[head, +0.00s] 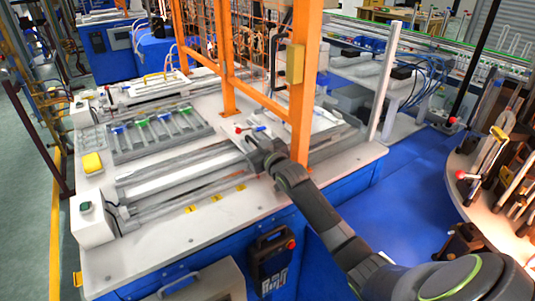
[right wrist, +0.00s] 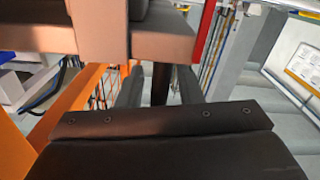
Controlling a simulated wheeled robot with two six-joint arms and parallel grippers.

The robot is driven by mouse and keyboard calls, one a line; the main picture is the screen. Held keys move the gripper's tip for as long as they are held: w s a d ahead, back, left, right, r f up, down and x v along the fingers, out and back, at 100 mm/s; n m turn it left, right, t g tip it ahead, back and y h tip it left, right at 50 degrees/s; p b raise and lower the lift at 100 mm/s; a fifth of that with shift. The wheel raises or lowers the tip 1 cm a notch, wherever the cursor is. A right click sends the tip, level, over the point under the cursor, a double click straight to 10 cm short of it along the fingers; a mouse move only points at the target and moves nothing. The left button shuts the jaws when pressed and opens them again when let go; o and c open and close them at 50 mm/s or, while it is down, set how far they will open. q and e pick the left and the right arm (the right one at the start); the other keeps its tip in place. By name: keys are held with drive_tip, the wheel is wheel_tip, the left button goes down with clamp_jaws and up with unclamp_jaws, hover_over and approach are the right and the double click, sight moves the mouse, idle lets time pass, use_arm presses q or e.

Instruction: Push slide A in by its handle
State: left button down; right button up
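My right gripper (head: 256,147) is over the white machine top, at the right end of a long pale slide rail (head: 185,172). In the right wrist view two dark fingers stand apart (right wrist: 160,92), with a dark upright bar (right wrist: 160,82) between them and gaps at both sides. It may be the slide's handle; no label can be read, so I cannot tell which part is slide A. A lever with a red knob (head: 238,129) lies just left of and behind the gripper. The gripper and forearm hide what is under them. My left gripper is not in view.
An orange post (head: 303,85) stands close behind my right gripper, with a mesh guard beside it. A rack of blue and green pieces (head: 150,132) is on the left of the machine top. Blue floor lies to the right.

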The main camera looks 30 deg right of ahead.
drive_tip(key=s+p, duration=1)
drive_tip(key=s, duration=0.7)
drive_tip(key=shift+d, duration=0.25)
